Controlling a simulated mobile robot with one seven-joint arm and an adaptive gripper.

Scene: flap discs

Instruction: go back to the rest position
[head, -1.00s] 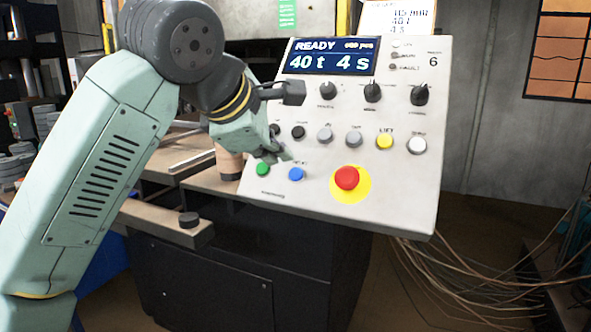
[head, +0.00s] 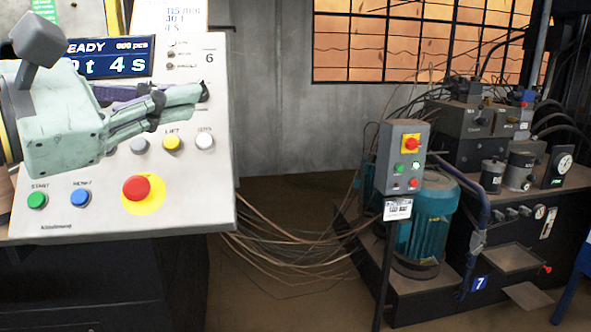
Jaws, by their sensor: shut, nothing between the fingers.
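My gripper (head: 200,94) is in the head view at the upper left, in front of the control panel (head: 222,190). Its fingers point right and are shut, with nothing between them. It covers the panel's knobs and part of the display (head: 110,58), which shows "READY" in part and "4 s". Below it are a green START button (head: 37,200), a blue button (head: 80,197) and a red emergency stop (head: 136,188) on a yellow disc. Whether the fingers touch the panel cannot be told.
A post-mounted grey box (head: 402,158) with buttons stands to the right. Behind it are a teal motor (head: 424,225) and a hydraulic bench (head: 525,190). Loose cables (head: 290,245) hang from the panel over the floor. The grey wall (head: 270,110) is bare between panel and window.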

